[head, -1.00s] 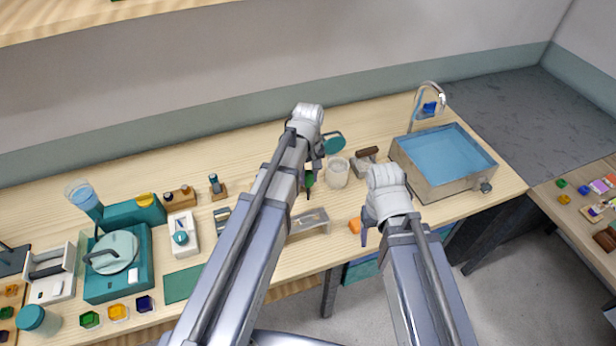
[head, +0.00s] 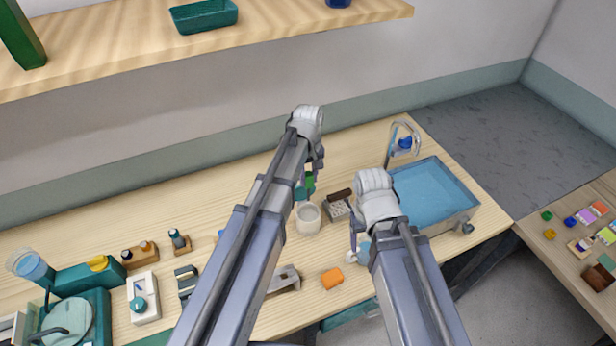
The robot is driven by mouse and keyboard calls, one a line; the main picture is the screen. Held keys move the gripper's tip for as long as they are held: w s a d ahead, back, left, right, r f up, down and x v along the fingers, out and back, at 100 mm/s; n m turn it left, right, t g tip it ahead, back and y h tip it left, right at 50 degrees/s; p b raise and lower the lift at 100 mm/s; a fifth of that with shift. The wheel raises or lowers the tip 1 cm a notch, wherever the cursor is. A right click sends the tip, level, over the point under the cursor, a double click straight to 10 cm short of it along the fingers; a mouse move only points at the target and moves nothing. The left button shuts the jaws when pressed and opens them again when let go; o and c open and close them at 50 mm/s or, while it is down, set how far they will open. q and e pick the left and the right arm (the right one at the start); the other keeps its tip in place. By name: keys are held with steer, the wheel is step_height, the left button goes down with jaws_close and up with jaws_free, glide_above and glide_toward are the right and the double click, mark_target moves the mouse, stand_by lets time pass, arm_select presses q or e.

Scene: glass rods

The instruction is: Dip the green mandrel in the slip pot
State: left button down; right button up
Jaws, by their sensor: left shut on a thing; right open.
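My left gripper (head: 312,172) is shut on the green mandrel (head: 309,181), of which a small green part shows below the jaws. A cream, open-topped round pot (head: 308,217), apparently the slip pot, stands on the bench just below the mandrel in the head view. The mandrel's lower end is hard to make out, and I cannot tell its height over the pot. My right gripper (head: 357,245) is open and empty, to the right of the pot and above the bench.
A brown-handled block (head: 338,206) sits right of the pot, near the blue sink basin (head: 430,190). A teal disc (head: 299,193) is partly hidden behind my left arm.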

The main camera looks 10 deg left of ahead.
mark_target(308, 185)
arm_select(q)
steer(key=shift+w+f+b, duration=0.1)
steer(key=shift+f+b, duration=0.2)
steer(key=shift+f, duration=0.25)
step_height(308, 185, down, 13)
steer(key=b, duration=1.3)
steer(key=shift+f, duration=0.15)
step_height(308, 185, up, 11)
steer(key=p, duration=1)
steer(key=shift+p, duration=0.35)
step_height(308, 185, up, 5)
steer(key=p, duration=0.5)
